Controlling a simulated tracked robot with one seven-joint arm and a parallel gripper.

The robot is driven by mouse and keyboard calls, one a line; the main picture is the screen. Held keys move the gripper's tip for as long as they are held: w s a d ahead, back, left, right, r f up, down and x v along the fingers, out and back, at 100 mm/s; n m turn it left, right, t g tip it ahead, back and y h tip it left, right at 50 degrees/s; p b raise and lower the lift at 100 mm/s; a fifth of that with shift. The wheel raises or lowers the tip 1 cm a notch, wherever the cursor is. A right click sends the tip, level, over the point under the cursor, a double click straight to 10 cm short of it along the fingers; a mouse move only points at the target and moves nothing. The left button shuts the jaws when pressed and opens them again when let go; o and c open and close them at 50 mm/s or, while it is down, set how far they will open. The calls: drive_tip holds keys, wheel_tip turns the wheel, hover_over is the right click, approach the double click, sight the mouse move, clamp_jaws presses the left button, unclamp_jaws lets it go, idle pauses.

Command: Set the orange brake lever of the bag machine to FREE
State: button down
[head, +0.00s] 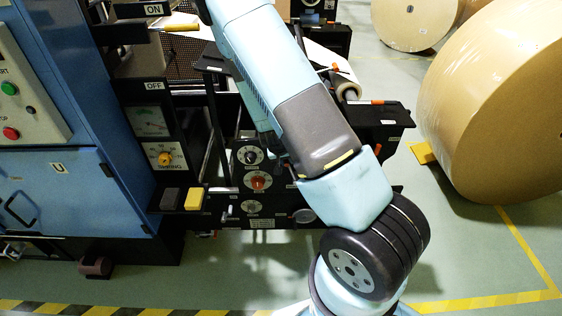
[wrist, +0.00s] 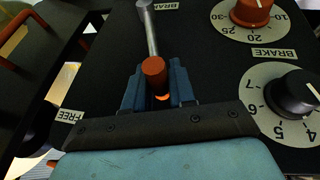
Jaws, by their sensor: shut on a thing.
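In the wrist view the brake lever is a grey metal rod with an orange grip (wrist: 153,70) at its near end. The rod runs up to the top edge of the picture. My gripper (wrist: 157,92) has its blue fingers on both sides of the orange grip and is shut on it. A FREE label (wrist: 71,115) is at the lower left, apart from the grip. A BRAKE label (wrist: 160,4) is cut off at the top edge near the rod. In the head view my arm hides the gripper and the lever; the bag machine's dark dial panel (head: 237,170) shows beside it.
An orange dial (wrist: 252,12) and a black dial (wrist: 284,97) sit right of the lever, with another BRAKE label (wrist: 275,53) between them. In the head view a blue cabinet (head: 75,195) stands left and a large kraft roll (head: 500,100) stands right.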

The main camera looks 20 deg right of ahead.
drive_tip(key=c, duration=0.9)
unclamp_jaws()
drive_tip(key=shift+s+a+r, duration=0.1)
drive_tip(key=v, duration=1.3)
drive_tip(key=shift+s+a+r, duration=0.1)
drive_tip(key=shift+s+r, duration=0.05)
